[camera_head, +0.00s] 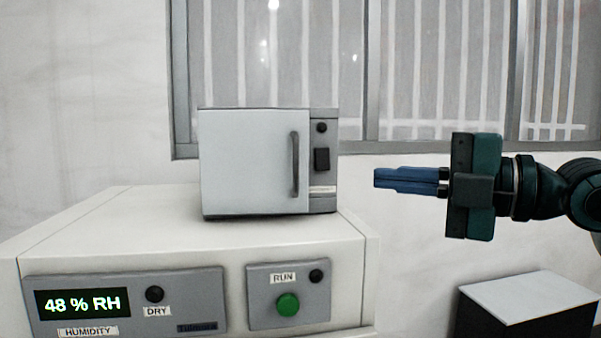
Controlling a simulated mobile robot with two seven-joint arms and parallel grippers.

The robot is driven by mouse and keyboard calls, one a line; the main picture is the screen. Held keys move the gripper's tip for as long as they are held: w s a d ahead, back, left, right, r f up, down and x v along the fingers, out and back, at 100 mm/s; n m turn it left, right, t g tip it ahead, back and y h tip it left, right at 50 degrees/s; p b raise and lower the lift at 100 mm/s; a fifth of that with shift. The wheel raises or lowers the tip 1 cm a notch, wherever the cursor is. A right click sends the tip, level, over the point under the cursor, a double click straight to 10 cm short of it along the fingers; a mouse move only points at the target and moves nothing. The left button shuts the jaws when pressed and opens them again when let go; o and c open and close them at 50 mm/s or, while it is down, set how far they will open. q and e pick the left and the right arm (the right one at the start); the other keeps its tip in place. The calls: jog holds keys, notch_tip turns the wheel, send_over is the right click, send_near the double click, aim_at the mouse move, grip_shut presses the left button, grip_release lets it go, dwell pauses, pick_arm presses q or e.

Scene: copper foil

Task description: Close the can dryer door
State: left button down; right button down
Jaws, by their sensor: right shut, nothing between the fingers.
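The can dryer (325,190) is a small box standing on top of a white cabinet. Its light grey door (250,165) fills most of the front, with a dark vertical handle (294,164) on the door's right side. The door appears flush with the front, beside a control strip. My right gripper (376,178) is shut and empty, its blue fingers pointing left. It hangs in the air to the right of the dryer, apart from it. My left gripper is not in view.
The white cabinet (130,225) has a humidity display (82,302) reading 48 % RH and a green RUN button (288,304). A dark box with a pale top (530,294) stands at lower right. A barred window (440,70) is behind. The air between gripper and dryer is clear.

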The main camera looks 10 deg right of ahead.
jog(key=x, duration=0.4)
jog(key=w+d+p+x, duration=0.1)
jog(key=x, duration=0.3)
jog(key=w+p+x, duration=0.1)
jog(key=x, duration=0.3)
jog(key=shift+w+d+r, duration=0.1)
jog(key=shift+w+d, duration=0.05)
jog(key=shift+d, duration=0.15)
pick_arm(q)
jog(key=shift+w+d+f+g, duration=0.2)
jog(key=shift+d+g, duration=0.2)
jog(key=shift+p, duration=0.3)
